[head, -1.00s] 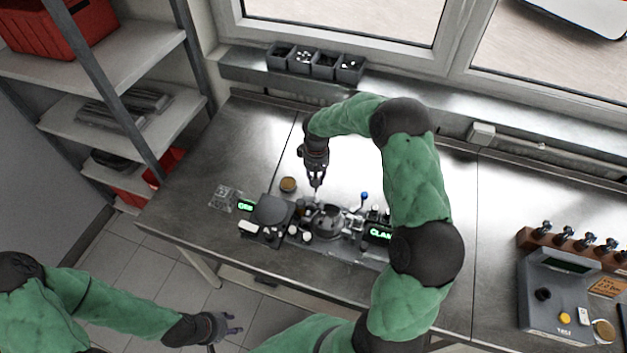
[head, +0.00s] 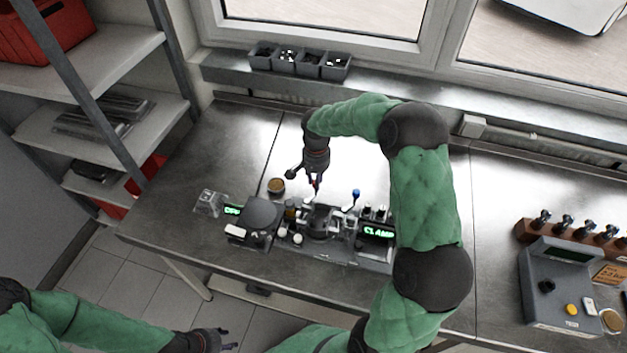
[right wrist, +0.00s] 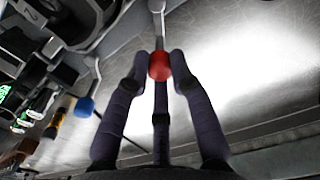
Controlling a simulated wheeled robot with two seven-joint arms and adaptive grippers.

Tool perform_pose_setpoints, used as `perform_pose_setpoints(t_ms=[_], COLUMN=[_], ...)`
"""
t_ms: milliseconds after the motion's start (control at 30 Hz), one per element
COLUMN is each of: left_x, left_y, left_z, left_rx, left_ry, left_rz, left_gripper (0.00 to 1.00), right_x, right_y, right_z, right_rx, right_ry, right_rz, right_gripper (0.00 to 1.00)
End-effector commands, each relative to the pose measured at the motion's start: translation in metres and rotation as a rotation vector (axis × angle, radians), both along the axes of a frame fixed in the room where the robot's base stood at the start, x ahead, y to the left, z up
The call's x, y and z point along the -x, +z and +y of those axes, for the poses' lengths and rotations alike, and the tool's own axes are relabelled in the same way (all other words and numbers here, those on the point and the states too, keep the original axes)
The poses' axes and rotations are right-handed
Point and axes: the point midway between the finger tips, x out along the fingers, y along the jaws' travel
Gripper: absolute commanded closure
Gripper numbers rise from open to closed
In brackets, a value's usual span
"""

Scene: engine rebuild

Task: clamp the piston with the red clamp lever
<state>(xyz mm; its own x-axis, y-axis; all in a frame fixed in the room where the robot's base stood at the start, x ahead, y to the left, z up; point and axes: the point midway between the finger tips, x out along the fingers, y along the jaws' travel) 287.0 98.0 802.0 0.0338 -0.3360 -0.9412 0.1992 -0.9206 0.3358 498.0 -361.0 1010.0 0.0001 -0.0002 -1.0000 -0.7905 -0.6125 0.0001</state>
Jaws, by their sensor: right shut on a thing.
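My right gripper (head: 317,187) is over the back of the dark fixture (head: 320,224) on the bench. In the right wrist view its fingers (right wrist: 160,72) are shut on the red ball knob of the clamp lever (right wrist: 160,65), whose thin metal rod runs up out of the picture. In the head view the gripper mostly hides the knob. I cannot make out the piston clearly among the dark parts of the fixture. My left gripper (head: 229,341) is low at the front, off the bench, with its fingers apart and empty.
A blue-knobbed lever (head: 356,194) stands just right of the gripper; its knob also shows in the right wrist view (right wrist: 85,106). A green-lit display (head: 378,232) reads CLAMP. A round tan cup (head: 276,186) stands to the left. The bench behind the fixture is clear.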

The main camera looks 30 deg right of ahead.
Motion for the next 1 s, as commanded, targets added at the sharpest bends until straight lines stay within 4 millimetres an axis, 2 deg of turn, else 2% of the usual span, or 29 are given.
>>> perform_pose_setpoints(t_ms=[400,900,933,1000], left_x=[0.0,0.0,0.0,-0.0001], left_y=[-0.0089,-0.0093,-0.0093,-0.0093], left_z=[0.0,0.0,0.0,0.0], left_rx=[0.0,0.0,0.0,0.0], left_ry=[0.0,0.0,0.0,0.0], left_rz=[0.0,0.0,0.0,0.0], left_gripper=[0.6,0.6,0.6,0.6], right_x=[0.0074,0.0083,0.0083,0.0083], right_y=[-0.0009,-0.0005,-0.0005,-0.0005], right_z=[-0.0003,-0.0002,-0.0002,-0.0002], right_rx=[-0.001,-0.001,-0.001,-0.001], right_ry=[-0.168,-0.187,-0.187,-0.186], right_rz=[0.001,0.002,0.002,0.002], right_gripper=[1.0,1.0,0.74,0.54])
